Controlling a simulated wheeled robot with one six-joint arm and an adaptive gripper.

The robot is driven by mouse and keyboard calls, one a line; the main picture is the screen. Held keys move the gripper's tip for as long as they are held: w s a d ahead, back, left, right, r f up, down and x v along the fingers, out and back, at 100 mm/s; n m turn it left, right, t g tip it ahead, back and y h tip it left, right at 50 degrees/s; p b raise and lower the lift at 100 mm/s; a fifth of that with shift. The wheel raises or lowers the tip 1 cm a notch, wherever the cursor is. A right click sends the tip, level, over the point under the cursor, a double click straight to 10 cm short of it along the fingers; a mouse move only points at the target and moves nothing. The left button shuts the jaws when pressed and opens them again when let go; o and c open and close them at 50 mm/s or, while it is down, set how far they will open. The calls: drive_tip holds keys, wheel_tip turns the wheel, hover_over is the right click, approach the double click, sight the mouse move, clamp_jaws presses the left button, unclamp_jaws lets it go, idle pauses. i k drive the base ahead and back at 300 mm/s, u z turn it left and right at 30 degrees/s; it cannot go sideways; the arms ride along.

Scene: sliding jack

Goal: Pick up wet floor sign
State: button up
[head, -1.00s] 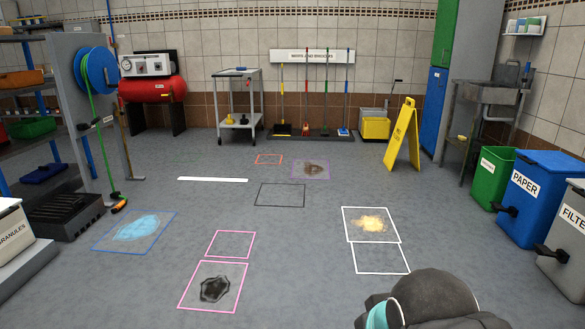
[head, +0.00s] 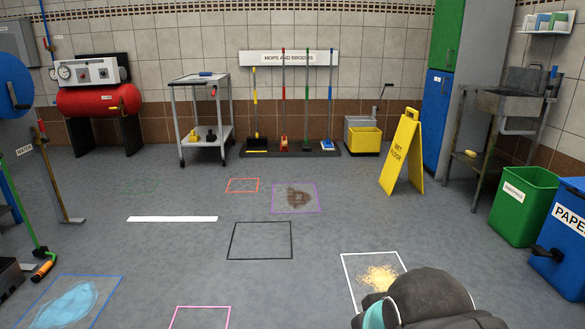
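The yellow wet floor sign (head: 402,158) stands upright on the floor, right of centre in the head view, folded out as an A-frame. It is in front of the blue and green cabinet and to the right of the yellow mop bucket. Dark text shows on its front panel. A dark rounded part of my arm shows at the bottom right of the view, well nearer than the sign and apart from it. My gripper's fingers are not visible.
The floor between me and the sign is open, with flat painted outlines and a yellowish spill (head: 379,277). A green bin (head: 524,205) and a blue paper bin (head: 560,240) stand at right. A sink (head: 508,103) is right of the sign. The mop bucket (head: 364,140) is left of it.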

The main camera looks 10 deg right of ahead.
sight(408, 137)
drive_tip(key=z, duration=0.2)
drive_tip(key=i, duration=1.8)
drive_tip(key=z, duration=0.55)
drive_tip(key=i, duration=1.9)
drive_tip(key=z, duration=0.45)
drive_tip(key=i, duration=1.15)
drive_tip(key=z, duration=0.15)
